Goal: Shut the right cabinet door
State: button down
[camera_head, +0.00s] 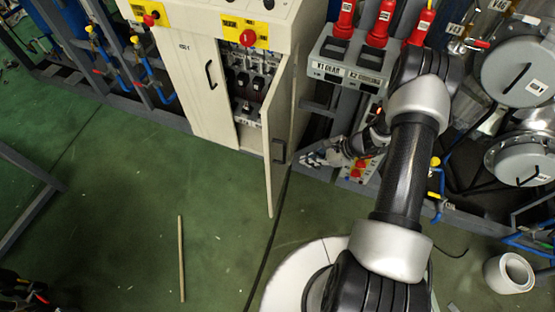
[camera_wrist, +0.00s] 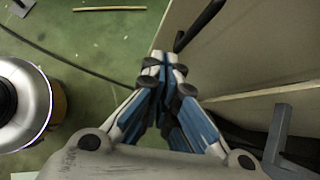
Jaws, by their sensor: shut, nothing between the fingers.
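The beige cabinet (camera_head: 205,85) stands at the top middle of the head view. Its right door (camera_head: 284,108) is swung wide open toward the robot, and switches show inside. A dark handle (camera_head: 279,151) is on the door's outer face. My gripper (camera_head: 309,158) is to the right of the door, on the outer-face side, with its fingers together and empty. In the wrist view, the shut fingertips (camera_wrist: 164,62) are beside the door panel (camera_wrist: 245,45) and near the dark handle (camera_wrist: 199,25). I cannot tell whether they touch the door.
The cabinet's left door (camera_head: 190,65) is shut. A grey rack with red-topped items (camera_head: 343,22) stands right of the cabinet, close to my arm. A thin rod (camera_head: 181,258) lies on the green floor, which is otherwise largely clear. A white cylinder (camera_head: 509,273) is at lower right.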

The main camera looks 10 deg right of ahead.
notch_tip(320, 180, down, 4)
jog(key=m, duration=0.2)
jog(key=b, duration=0.3)
send_near(271, 173)
jog(key=shift+x, duration=2.1)
jog(key=shift+s+a, duration=0.1)
